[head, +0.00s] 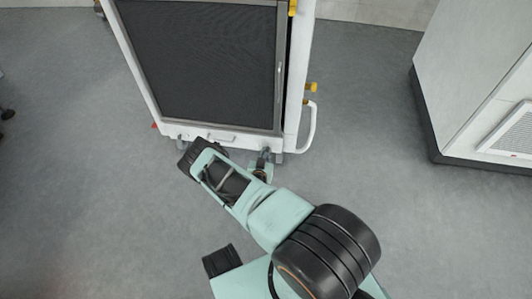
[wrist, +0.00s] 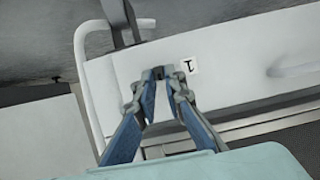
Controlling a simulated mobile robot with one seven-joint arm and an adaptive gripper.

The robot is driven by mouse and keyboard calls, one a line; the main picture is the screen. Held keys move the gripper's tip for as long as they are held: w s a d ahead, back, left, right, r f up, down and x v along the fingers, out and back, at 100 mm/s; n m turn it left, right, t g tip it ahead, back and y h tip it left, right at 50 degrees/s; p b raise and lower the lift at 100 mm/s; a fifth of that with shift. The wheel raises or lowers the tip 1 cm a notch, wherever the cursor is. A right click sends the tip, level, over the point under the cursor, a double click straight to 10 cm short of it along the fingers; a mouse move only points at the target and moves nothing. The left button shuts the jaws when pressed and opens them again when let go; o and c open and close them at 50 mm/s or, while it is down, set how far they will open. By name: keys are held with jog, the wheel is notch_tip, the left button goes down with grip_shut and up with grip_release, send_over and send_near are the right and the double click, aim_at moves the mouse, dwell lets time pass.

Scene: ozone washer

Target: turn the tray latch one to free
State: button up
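My gripper (wrist: 161,76) shows in the wrist view, its two blue-and-grey fingers reaching to a white panel (wrist: 225,80). The fingertips are close together, with a small dark part (wrist: 158,73) between them. It may be the tray latch, but the fingertips hide most of its shape, and I cannot tell whether they touch it. A small white label (wrist: 189,66) with an upside-down black mark, like a 1, is on the panel just right of the fingertips. In the head view my arm covers the area below the machine's front edge, and I cannot make out the fingertips there.
The white machine (head: 295,85) with a dark mesh panel (head: 205,60) stands ahead. A curved white handle (head: 312,128) and yellow fittings (head: 311,87) are at its right side. A large white cabinet (head: 465,70) stands at the right. Grey floor (head: 90,220) is clear at the left.

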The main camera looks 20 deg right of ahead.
grip_shut()
jog(key=shift+s+d+f+m+t+y, duration=0.15)
jog(key=shift+m+t+y, duration=0.55)
jog(key=shift+m, duration=0.9)
jog(key=shift+s+d+f+m+t+y, duration=0.15)
jog(key=shift+m+t+y, duration=0.6)
jog(key=shift+m, duration=0.85)
jog(key=shift+s+d+f+m+t+y, duration=0.1)
jog(key=shift+d+m+t+y, duration=0.15)
jog(key=shift+m+t+y, duration=0.9)
jog(key=shift+w+m+h, duration=0.1)
jog(key=shift+m+h, duration=0.45)
jog(key=shift+h, duration=0.05)
jog(key=o, duration=0.7)
grip_release()
jog(key=shift+r, duration=0.1)
notch_tip(320, 180, up, 10)
jog(key=shift+f, duration=0.1)
